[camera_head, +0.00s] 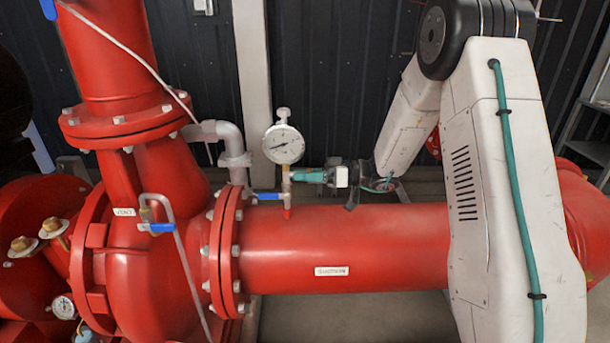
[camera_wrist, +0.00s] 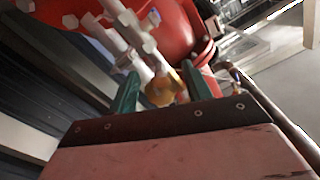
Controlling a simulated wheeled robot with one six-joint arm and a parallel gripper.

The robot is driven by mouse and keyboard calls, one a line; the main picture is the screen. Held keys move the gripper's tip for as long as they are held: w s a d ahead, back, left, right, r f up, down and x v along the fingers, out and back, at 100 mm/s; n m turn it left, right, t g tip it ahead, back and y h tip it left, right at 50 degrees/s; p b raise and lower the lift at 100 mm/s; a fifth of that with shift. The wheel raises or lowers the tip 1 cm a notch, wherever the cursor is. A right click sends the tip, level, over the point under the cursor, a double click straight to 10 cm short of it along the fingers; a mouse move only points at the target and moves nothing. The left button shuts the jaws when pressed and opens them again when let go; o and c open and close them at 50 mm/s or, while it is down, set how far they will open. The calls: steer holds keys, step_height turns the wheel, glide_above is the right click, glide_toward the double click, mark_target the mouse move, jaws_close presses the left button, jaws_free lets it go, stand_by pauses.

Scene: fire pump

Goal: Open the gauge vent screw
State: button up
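The round white-faced pressure gauge (camera_head: 283,144) stands upright above the red horizontal pipe, with a small grey knob (camera_head: 283,114) on top. Its thin brass stem (camera_head: 286,180) runs down to a blue-handled valve (camera_head: 265,196). My gripper (camera_head: 302,176) reaches in from the right, its teal fingertips close beside the stem, below the dial. In the wrist view the two green fingers of my gripper (camera_wrist: 160,90) are apart, with a brass fitting (camera_wrist: 162,92) showing between their tips. Contact cannot be told. Which part is the vent screw is not clear.
The red pipe (camera_head: 350,250) runs below my gripper. The red pump casing (camera_head: 150,270) with a vent valve (camera_head: 155,227) is at left. A grey elbow pipe (camera_head: 225,140) is left of the gauge. A dark ribbed wall (camera_head: 330,60) is behind.

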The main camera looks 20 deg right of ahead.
steer(key=shift+d, duration=0.1)
steer(key=v, duration=0.7)
steer(key=shift+d, duration=0.3)
steer(key=shift+s, duration=0.1)
steer(key=s+a+m+g+h, duration=0.2)
steer(key=s+m+g+h, duration=0.25)
steer(key=s, duration=0.45)
steer(key=s+a+m+g+h, duration=0.3)
steer(key=s+m+g, duration=0.15)
steer(key=s, duration=0.45)
steer(key=s+r+t+h, duration=0.2)
steer(key=s+r+h, duration=0.3)
steer(key=s, duration=0.4)
steer(key=s+d+r+t+h, duration=0.1)
steer(key=s+r+h, duration=0.3)
steer(key=s, duration=0.4)
steer(key=shift+s+d+r+m+t+h, duration=0.15)
steer(key=shift+s+r+m+t+h, duration=0.25)
steer(key=shift+r+t, duration=0.45)
